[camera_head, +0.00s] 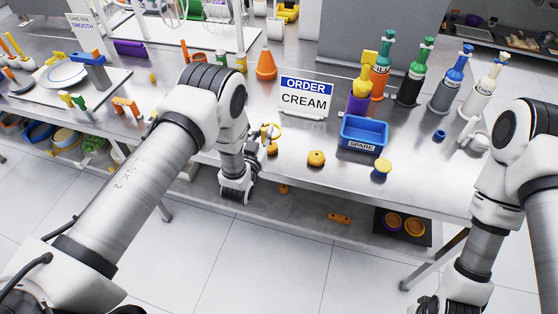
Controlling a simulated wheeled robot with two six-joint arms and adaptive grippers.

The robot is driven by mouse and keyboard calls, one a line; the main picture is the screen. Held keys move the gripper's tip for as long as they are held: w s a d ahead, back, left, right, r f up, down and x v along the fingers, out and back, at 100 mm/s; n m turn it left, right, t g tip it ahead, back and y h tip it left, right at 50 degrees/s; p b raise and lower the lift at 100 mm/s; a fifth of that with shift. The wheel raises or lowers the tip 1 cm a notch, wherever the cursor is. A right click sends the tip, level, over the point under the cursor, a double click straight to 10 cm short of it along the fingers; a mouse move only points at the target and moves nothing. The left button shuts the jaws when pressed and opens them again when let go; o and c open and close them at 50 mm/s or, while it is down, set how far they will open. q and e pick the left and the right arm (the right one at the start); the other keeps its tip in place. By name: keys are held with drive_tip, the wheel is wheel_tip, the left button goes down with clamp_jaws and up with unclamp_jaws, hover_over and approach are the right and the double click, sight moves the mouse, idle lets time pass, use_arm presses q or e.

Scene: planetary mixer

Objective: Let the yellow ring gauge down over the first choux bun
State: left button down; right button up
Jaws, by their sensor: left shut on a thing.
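A small yellow ring gauge (272,130) shows just right of my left wrist, above the table's front part. My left gripper (263,136) is mostly hidden by the wrist and is shut on the ring gauge. An orange-brown choux bun (272,149) sits on the table just below the ring in the picture; I cannot tell the height gap between them. A second bun (316,158) sits to its right, uncovered. A third round piece (382,166), yellow on top, sits farther right. My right gripper (428,305) is only partly in view at the bottom edge, and its fingers cannot be made out.
A blue SPARE bin (363,134) and an ORDER CREAM sign (304,97) stand behind the buns. Several labelled bottles (411,84) stand at the back right, with an orange cone (266,64) at the back. The steel table's front edge (330,193) is close to the buns.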

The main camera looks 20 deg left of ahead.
use_arm(q)
drive_tip(key=shift+w+a, duration=0.1)
drive_tip(key=shift+w, duration=0.2)
drive_tip(key=shift+w+a+f, duration=0.4)
drive_tip(key=shift+w+f, duration=0.05)
drive_tip(key=shift+w, duration=0.1)
drive_tip(key=shift+s+d+r, duration=0.2)
drive_tip(key=shift+d, duration=0.05)
drive_tip(key=shift+s+d+f+b, duration=0.1)
drive_tip(key=shift+b, duration=0.2)
drive_tip(key=f+b, duration=0.2)
drive_tip(key=shift+a+f, duration=0.2)
drive_tip(key=shift+f, duration=0.15)
drive_tip(key=shift+d+f+b, duration=0.1)
drive_tip(key=shift+f+b, duration=1.15)
drive_tip(key=shift+f, duration=0.1)
use_arm(e)
drive_tip(key=shift+w+a+f, duration=0.1)
drive_tip(key=shift+f, duration=1.25)
drive_tip(key=shift+w+a+f, duration=0.1)
drive_tip(key=shift+f, duration=1.2)
drive_tip(key=shift+d, duration=0.1)
drive_tip(key=shift+f, duration=0.15)
